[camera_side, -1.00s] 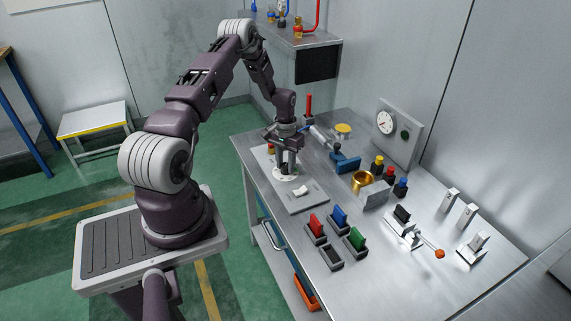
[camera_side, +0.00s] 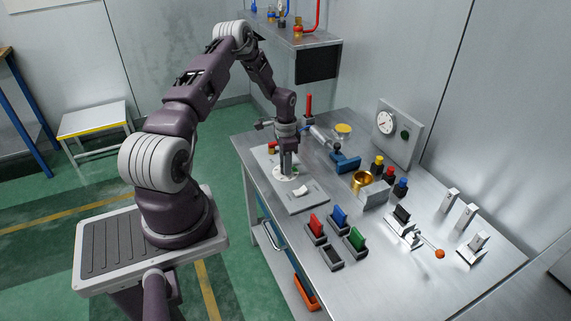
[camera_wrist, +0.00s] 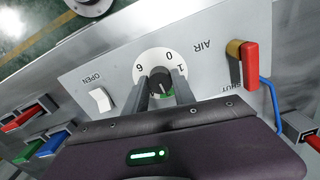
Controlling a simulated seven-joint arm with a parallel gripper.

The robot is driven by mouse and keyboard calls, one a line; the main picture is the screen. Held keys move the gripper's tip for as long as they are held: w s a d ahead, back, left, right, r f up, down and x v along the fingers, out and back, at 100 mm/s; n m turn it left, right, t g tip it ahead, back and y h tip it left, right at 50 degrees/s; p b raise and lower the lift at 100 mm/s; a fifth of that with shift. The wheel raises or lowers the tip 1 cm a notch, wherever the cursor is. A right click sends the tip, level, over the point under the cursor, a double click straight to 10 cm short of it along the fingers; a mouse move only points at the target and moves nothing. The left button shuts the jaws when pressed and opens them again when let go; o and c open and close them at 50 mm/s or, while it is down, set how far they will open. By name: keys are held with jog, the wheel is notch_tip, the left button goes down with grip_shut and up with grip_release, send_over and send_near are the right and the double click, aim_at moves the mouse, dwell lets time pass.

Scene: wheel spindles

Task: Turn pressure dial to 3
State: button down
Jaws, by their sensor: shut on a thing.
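The pressure dial is a dark round knob (camera_wrist: 160,80) on a white numbered disc (camera_wrist: 150,58) in the wrist view. The figures 0, 1 and what looks like an inverted 9 show on the disc; the others, 3 included, are hidden. A light pointer line on the knob runs toward the lower part of the picture, near a green patch. My gripper (camera_wrist: 161,92) is shut on the knob, one finger on each side. In the side view the gripper (camera_side: 287,171) points straight down onto the disc (camera_side: 284,177), and the knob is hidden.
In the side view, a blue clamp-like part (camera_side: 346,163), brass cup (camera_side: 362,181) and coloured blocks (camera_side: 339,217) stand to the right.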

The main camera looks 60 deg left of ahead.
dwell(0.4)
jog(key=c, duration=1.1)
grip_release()
jog(key=shift+o, duration=0.2)
notch_tip(320, 180, up, 7)
jog(key=shift+r, duration=0.1)
